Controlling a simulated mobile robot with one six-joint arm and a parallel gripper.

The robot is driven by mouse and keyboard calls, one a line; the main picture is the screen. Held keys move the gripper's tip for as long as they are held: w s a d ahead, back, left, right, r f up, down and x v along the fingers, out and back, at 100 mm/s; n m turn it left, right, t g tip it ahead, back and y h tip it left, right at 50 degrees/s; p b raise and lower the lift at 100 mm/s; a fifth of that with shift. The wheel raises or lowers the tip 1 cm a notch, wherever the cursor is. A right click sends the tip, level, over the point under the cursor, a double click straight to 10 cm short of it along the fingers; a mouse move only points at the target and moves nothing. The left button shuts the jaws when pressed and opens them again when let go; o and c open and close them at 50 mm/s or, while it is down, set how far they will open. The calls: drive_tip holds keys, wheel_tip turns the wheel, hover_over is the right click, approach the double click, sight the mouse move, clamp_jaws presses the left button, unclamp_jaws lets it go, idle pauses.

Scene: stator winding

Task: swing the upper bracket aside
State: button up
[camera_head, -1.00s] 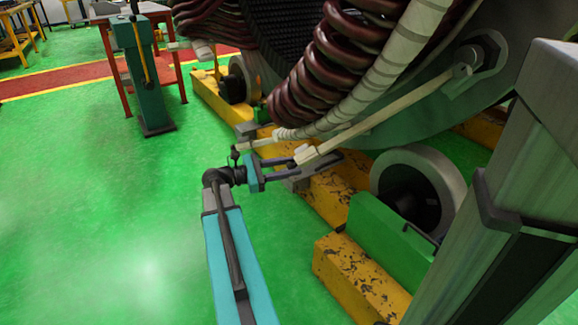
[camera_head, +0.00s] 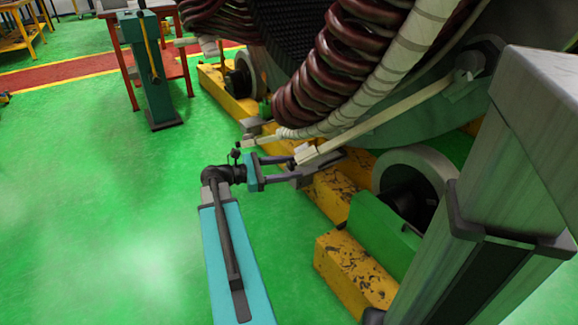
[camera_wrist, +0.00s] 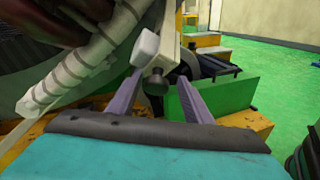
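The upper bracket (camera_head: 395,111) is a long cream bar. It slopes from a dark bolt on the machine's grey-green side down to a white block at its lower end. My gripper (camera_head: 304,166) is at that lower end. In the wrist view, the bracket's white block (camera_wrist: 145,47) and a dark round knob (camera_wrist: 156,82) show between and just beyond the fingertips of my gripper (camera_wrist: 160,80). The fingers are apart, with gaps visible on both sides of the knob. I cannot tell whether either finger touches the bracket.
A white-wrapped cable (camera_head: 372,93) and dark red coils (camera_head: 345,60) lie close above the gripper. A yellow support beam (camera_head: 335,190), a green block (camera_head: 380,232) and a grey roller (camera_head: 415,170) are right of it. Green floor (camera_head: 100,220) is clear at left.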

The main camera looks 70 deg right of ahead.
drive_tip(key=shift+r, duration=0.15)
drive_tip(key=f+p+v, duration=0.1)
drive_tip(key=p+v, duration=0.3)
drive_tip(key=v, duration=0.9)
drive_tip(key=shift+w+a+r, duration=0.2)
drive_tip(key=shift+w+r, duration=0.15)
